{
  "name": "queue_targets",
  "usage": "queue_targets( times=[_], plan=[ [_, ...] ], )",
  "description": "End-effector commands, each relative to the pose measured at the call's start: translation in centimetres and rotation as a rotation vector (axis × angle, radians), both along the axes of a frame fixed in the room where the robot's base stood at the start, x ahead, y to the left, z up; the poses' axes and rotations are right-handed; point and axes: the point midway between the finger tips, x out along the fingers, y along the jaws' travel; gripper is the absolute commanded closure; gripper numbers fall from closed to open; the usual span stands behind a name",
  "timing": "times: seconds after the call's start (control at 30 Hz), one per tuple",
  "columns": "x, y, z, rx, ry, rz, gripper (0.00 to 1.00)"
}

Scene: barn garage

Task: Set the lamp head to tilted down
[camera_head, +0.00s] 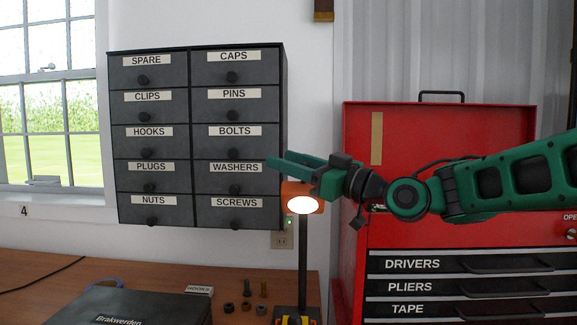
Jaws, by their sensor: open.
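The lamp head (302,199) is orange with a glowing white face. It sits on top of a dark upright post (303,250) that stands on the bench. Its bright face shows toward the camera and somewhat downward; I cannot tell its exact tilt. My gripper (276,163) reaches in from the right, with its green fingers pointing left, at the top of the lamp head. The fingers overlap the head's upper part in the picture. The jaws are open with nothing seen between them. I cannot tell whether they touch the head.
A dark drawer cabinet (197,140) with labelled drawers hangs on the wall behind the fingers. A red tool chest (440,130) stands at right, behind my arm. The wooden bench (40,258) holds a dark case (135,305) and several small nuts and bolts (246,290).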

Motion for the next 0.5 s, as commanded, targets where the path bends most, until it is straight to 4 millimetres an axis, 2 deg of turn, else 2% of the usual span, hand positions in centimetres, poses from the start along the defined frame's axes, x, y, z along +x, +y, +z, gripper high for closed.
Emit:
queue_targets(
  times=[0.17,0.5],
  plan=[
    [-0.6,-1.3,-0.4,-0.001,0.002,-0.004,0.59],
    [-4.1,-6.3,-1.6,0.001,0.002,-0.005,0.59]
  ],
)
